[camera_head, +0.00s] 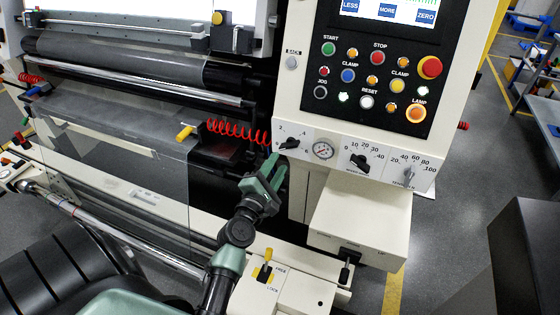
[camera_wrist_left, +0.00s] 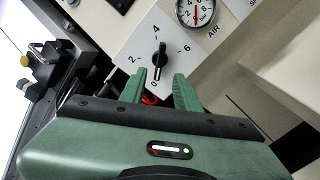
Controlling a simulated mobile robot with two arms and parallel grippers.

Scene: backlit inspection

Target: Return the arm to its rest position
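My left arm reaches up from the bottom in the head view. Its green left gripper (camera_head: 276,162) is just below and left of the black air knob (camera_head: 290,142) on the control panel's lower strip. In the left wrist view, the gripper's two fingers (camera_wrist_left: 158,82) are apart with nothing held between them. The knob (camera_wrist_left: 160,58) shows just beyond the fingertips, upright on a white plate with a 0 to 6 scale; whether a finger touches it I cannot tell. My right gripper is not in view.
A pressure gauge (camera_head: 323,150) and two more knobs sit right of the air knob. The button panel (camera_head: 380,75) rises above. A red coiled cable (camera_head: 238,131) and rollers lie left of the gripper. A cream box (camera_head: 360,225) juts out below the panel.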

